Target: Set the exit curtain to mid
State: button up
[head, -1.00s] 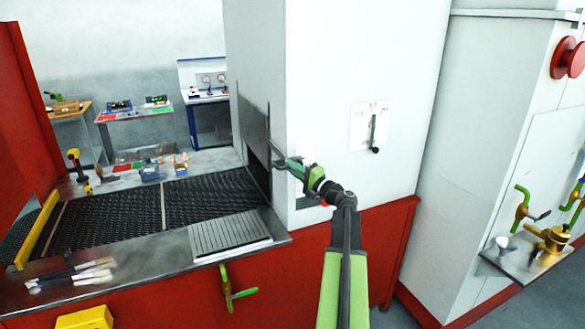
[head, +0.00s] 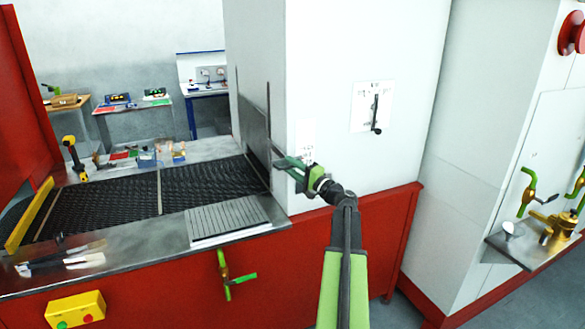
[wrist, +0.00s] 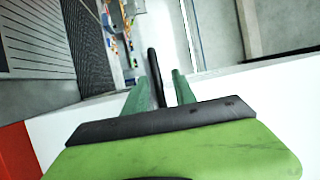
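The exit curtain (head: 253,120) is a grey metal panel at the oven's exit, hanging low over the belt end with only a narrow dark gap below it. My gripper (head: 285,165) is at the white wall beside the curtain, below a small marked plate (head: 308,132). In the wrist view, a black rod-like handle (wrist: 155,75) stands between my two green fingers (wrist: 160,85), with a visible gap on its right side. The fingers look open around it; contact on the left is unclear. The handle is hidden in the head view.
The black mesh belt (head: 110,205) runs left of the curtain, with a slotted metal plate (head: 228,218) in front. Another lever (head: 376,118) is on the wall to the right. A green valve handle (head: 224,275) and a yellow button box (head: 76,309) are on the red front.

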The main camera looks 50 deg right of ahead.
jog(key=s+f+b, duration=0.3)
jog(key=s, duration=1.4)
jog(key=shift+s+d, duration=0.1)
jog(key=shift+d, duration=0.05)
